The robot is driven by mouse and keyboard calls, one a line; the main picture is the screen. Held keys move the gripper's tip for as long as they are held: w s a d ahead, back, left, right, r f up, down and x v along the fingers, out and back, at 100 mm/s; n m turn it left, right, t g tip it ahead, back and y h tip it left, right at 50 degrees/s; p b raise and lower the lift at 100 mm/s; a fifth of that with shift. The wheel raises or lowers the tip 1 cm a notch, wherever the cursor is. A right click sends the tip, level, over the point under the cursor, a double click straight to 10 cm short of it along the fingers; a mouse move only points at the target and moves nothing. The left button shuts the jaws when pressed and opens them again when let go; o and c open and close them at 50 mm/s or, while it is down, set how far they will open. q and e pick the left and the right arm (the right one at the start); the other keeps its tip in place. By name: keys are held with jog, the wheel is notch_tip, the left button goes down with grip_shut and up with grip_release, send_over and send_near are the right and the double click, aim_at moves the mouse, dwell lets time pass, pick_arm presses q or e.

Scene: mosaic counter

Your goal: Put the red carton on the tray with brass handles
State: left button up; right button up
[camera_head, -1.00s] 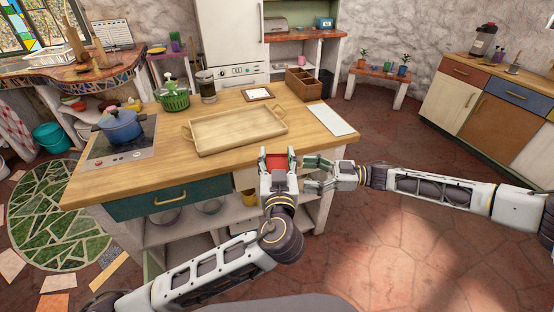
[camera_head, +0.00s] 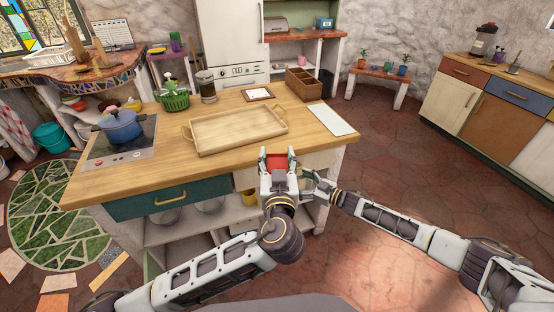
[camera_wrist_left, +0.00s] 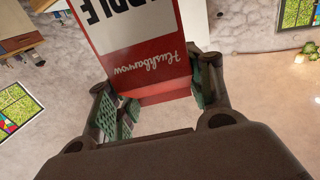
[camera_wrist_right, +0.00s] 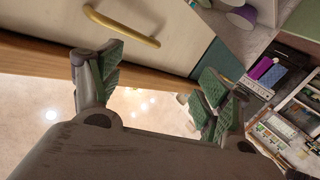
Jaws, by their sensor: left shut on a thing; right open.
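The red carton (camera_head: 280,161) is in my left gripper (camera_head: 279,158), just off the front edge of the counter. In the left wrist view the carton (camera_wrist_left: 142,62) is red and white with lettering, and the left fingers (camera_wrist_left: 155,98) press on both its sides. The wooden tray (camera_head: 246,143) lies on the counter, up and left of the carton, and looks empty. It has a handle at each end. My right gripper (camera_head: 311,180) is open, low and right of the left one. In the right wrist view its fingers (camera_wrist_right: 162,72) are apart with nothing between them.
On the counter (camera_head: 120,180) a blue pot (camera_head: 121,127) stands on the hob at left. A green basket (camera_head: 174,98), a jar (camera_head: 207,88), a wooden box (camera_head: 303,84) and a white board (camera_head: 332,120) stand or lie around the tray. Drawers and open shelves are below.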

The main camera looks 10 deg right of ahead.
jog(key=s+d+f+m+h, duration=0.2)
jog(key=s+d+f+h, duration=0.1)
jog(key=f, duration=0.6)
jog(key=s+d+f+m+h, duration=0.2)
jog(key=s+d+f, duration=0.1)
jog(key=f, duration=0.5)
jog(key=s+d+f+m+h, duration=0.2)
jog(key=s+d+f+h, duration=0.1)
jog(key=f, duration=0.6)
jog(key=s+d+f+m+g+h, duration=0.2)
jog(key=s+d+f+g+h, duration=0.15)
jog(key=s+f, duration=1.15)
jog(key=s+f+g, duration=0.2)
jog(key=s+f, duration=0.1)
jog(key=s, duration=0.8)
jog(key=s+f+m+g, duration=0.1)
jog(key=s+f, duration=0.3)
jog(key=s, duration=0.8)
jog(key=s+d+f+g+h, duration=0.1)
jog(key=s+f+g, duration=0.2)
jog(key=s, duration=0.9)
jog(key=shift+s+f, duration=0.25)
jog(key=shift+f, duration=0.3)
jog(key=shift+g, duration=0.25)
